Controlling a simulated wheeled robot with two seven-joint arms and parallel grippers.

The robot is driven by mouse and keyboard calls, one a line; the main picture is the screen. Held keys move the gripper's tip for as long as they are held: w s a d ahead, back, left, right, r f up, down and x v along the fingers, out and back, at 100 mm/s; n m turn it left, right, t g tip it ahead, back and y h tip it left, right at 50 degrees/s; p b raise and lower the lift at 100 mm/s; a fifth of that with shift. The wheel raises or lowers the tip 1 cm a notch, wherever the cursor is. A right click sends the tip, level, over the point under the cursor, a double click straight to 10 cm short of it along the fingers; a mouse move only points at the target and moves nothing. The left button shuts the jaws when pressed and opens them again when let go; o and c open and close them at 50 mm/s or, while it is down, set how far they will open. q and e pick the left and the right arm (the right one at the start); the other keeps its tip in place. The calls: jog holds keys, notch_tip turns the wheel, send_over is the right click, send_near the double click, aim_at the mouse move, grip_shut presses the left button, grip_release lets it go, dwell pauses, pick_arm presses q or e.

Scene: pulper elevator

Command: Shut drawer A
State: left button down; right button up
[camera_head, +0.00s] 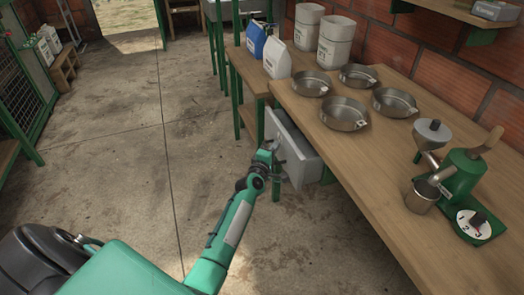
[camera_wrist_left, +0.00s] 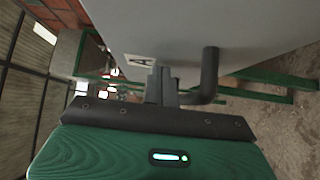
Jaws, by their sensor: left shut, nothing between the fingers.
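Drawer A (camera_head: 304,160) is a pale grey box under the left edge of the long wooden table, and it sticks out past that edge. In the left wrist view its grey front (camera_wrist_left: 240,28) fills the top, with an "A" label (camera_wrist_left: 139,60) and a dark bent handle (camera_wrist_left: 211,72). My left gripper (camera_head: 270,146) is at the drawer front. Its fingers (camera_wrist_left: 162,84) are shut and empty, beside the handle and close to the front; I cannot tell whether they touch it. My right gripper is not in view.
On the wooden table (camera_head: 375,170) stand several metal pans (camera_head: 344,113), white containers (camera_head: 336,42), a green grinder (camera_head: 463,172) and a metal cup (camera_head: 421,197). A lower bench (camera_head: 247,68) with bags adjoins it. The concrete floor (camera_head: 120,130) to the left is clear.

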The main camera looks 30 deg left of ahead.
pick_arm(q)
jog(key=w+d, duration=0.4)
jog(key=shift+w, duration=0.35)
jog(key=shift+w+d, duration=0.4)
jog(key=shift+w, duration=0.05)
jog(key=shift+r, duration=0.15)
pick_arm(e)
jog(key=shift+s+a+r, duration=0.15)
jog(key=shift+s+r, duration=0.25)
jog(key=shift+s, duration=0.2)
pick_arm(q)
jog(key=shift+w+d+r, duration=0.1)
jog(key=shift+d, duration=0.05)
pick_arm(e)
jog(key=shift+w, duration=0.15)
